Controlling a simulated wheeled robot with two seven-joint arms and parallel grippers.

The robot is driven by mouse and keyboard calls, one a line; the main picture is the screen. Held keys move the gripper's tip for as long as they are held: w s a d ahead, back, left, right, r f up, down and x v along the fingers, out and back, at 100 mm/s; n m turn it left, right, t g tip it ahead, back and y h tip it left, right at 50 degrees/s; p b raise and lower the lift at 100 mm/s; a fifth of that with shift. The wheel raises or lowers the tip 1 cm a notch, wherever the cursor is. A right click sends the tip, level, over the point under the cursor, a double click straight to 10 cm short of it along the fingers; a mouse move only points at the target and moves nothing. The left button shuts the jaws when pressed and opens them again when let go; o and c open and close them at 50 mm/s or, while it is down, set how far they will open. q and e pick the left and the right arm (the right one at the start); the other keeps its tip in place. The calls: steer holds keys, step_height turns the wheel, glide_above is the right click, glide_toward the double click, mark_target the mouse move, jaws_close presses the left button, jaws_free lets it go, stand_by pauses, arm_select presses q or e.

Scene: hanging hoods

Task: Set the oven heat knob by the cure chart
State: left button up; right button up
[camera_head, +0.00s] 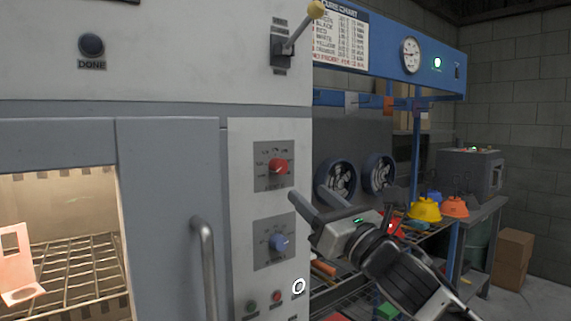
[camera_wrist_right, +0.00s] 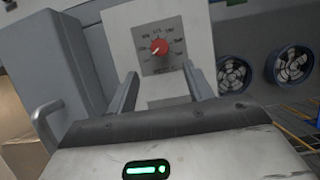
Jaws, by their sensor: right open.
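The red knob (camera_head: 278,167) sits on a grey dial plate on the oven's front panel (camera_head: 243,200). It also shows ahead in the right wrist view (camera_wrist_right: 159,47), with small labels around it. A blue knob (camera_head: 280,243) sits on a second plate below. The labels are too small to tell surely which knob is heat. The cure chart (camera_head: 340,40) hangs at the top, its left edge hidden by the oven; its rows are hard to read. My right gripper (camera_head: 308,194) is open and empty, right of the panel, apart from the red knob. My left gripper is out of view.
The oven door handle (camera_head: 205,265) sticks out left of the knobs. A lever with a yellow ball (camera_head: 316,9) juts out above. A pink part (camera_head: 20,265) is on the lit oven's rack. Fans and a bench with coloured hoods (camera_head: 425,210) stand at right.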

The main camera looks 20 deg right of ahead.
mark_target(282, 170)
steer(key=p+x, duration=0.2)
steer(key=x, duration=0.7)
steer(key=c, duration=1)
